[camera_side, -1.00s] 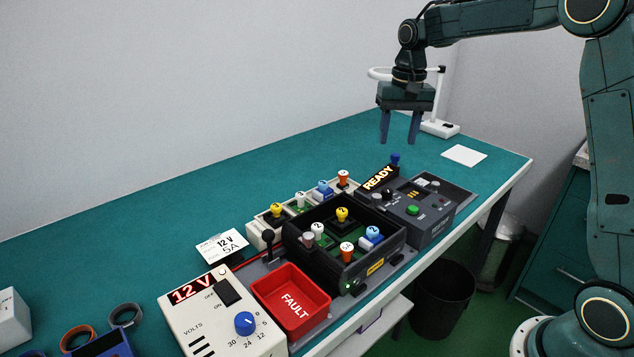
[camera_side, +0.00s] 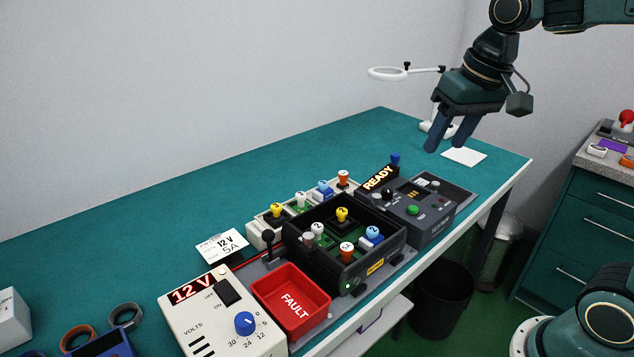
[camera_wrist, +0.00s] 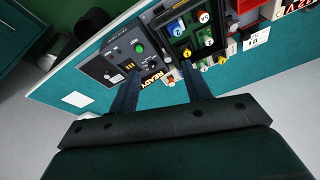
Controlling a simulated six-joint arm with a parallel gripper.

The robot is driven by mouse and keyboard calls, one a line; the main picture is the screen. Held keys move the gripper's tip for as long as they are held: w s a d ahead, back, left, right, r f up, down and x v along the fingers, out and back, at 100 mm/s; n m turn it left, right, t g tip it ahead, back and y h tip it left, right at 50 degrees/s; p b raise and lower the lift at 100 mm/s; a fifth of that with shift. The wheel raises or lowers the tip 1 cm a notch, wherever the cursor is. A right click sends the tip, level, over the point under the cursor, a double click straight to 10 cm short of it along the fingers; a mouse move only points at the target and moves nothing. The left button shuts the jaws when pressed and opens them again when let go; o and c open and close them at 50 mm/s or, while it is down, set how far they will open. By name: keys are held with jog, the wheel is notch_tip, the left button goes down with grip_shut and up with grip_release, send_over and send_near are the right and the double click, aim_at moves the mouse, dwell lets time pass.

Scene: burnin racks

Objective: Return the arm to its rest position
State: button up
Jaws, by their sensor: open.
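My gripper (camera_side: 448,146) is open and empty, tilted, high above the far right end of the bench in the side view. Its two fingers also show in the wrist view (camera_wrist: 160,90), spread apart with nothing between them. Below it on the bench lies a white card (camera_side: 464,157). The tester box with the READY display (camera_side: 381,178) stands on the bench nearer the camera, apart from my gripper.
A black rack (camera_side: 294,247) holds several coloured-knob parts. A red FAULT bin (camera_side: 297,325) and a 12 V supply (camera_side: 205,318) stand nearer. A ring lamp (camera_side: 388,73) rises behind my gripper. A grey-topped cabinet (camera_side: 560,215) stands at the right. The bench's back left is clear.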

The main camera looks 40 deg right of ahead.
jog(key=s+a+f+n+t, duration=0.1)
jog(key=s, duration=0.5)
jog(key=s+a+f+n+t, duration=0.1)
jog(key=s+a+f+n, duration=0.1)
jog(key=s, duration=0.4)
jog(key=shift+s+f, duration=0.15)
jog(key=shift+f, duration=0.1)
dwell(0.5)
